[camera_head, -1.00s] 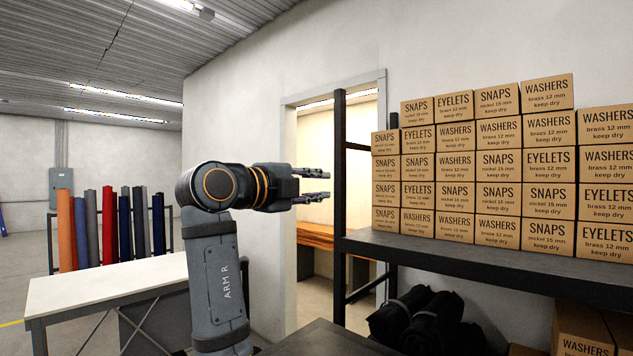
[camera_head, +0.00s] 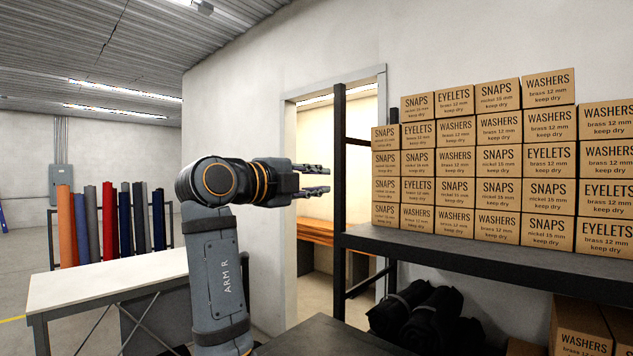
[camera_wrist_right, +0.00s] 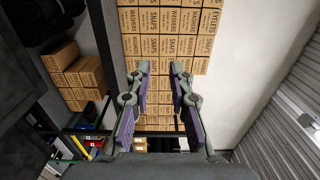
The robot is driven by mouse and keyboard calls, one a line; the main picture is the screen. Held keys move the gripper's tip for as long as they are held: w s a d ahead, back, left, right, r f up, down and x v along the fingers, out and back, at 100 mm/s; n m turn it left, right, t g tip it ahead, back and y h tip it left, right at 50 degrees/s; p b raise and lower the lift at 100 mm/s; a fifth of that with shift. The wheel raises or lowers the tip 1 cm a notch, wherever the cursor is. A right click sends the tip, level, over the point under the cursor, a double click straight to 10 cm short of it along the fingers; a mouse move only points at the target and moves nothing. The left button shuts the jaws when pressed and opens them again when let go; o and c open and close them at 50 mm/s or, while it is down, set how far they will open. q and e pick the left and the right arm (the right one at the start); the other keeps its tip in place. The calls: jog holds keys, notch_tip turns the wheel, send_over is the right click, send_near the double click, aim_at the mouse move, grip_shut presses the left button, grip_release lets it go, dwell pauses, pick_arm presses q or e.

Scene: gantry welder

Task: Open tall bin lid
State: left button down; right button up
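No tall bin and no lid can be made out in either view. My right gripper (camera_head: 325,180) is raised in front of the doorway in the head view, with its fingers pointing right. In the right wrist view its two fingers (camera_wrist_right: 158,105) stand apart with nothing between them, and stacked boxes show behind them. It touches nothing. My left gripper is not in view.
A dark shelf (camera_head: 480,262) at the right bears stacked cardboard boxes (camera_head: 476,162). Dark rolled bundles (camera_head: 420,315) lie below it. A white-topped table (camera_head: 105,282) stands at the left, before a rack of fabric rolls (camera_head: 110,220). A doorway (camera_head: 318,240) opens behind my arm.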

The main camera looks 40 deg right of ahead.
jog(key=a, duration=0.7)
jog(key=shift+s+a, duration=0.3)
jog(key=shift+s, duration=0.05)
jog(key=shift+d, duration=0.1)
